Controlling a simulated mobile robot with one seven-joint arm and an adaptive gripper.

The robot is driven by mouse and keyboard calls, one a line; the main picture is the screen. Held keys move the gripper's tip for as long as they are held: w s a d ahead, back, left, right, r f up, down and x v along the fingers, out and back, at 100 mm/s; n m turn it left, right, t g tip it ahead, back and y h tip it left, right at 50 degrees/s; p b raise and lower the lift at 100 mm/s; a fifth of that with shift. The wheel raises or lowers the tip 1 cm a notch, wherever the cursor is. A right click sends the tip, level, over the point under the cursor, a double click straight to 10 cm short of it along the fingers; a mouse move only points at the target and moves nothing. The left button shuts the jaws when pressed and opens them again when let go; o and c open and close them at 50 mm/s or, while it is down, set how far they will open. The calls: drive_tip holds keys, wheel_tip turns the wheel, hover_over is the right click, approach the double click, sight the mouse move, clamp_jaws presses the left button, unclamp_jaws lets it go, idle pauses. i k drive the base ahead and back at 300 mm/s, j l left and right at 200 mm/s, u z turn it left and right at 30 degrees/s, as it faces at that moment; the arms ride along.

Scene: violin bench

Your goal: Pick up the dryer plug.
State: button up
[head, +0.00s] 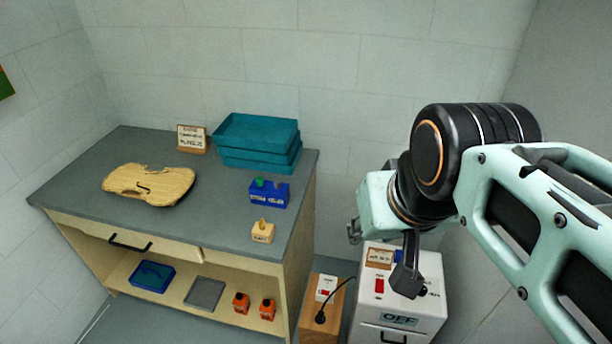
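A small black plug (320,317) lies on top of a low wooden block (337,297) on the floor, right of the bench. A thin black cord runs from it toward the white cabinet (399,317) marked OFF. My gripper (381,252) hangs above and in front of the white cabinet, up and to the right of the plug and apart from it. Its dark fingers show spread apart, with nothing seen between them. The gripper's far side is partly hidden by its own body.
A white socket box (326,287) with a red switch sits on the block behind the plug. The bench (222,222) holds a violin plate (150,184), teal trays (258,138), a blue holder (268,194) and a small wooden block (262,232). Orange bottles (241,303) stand on its shelf.

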sight(320, 319)
drive_tip(key=k, duration=1.45)
drive_tip(key=l, duration=0.05)
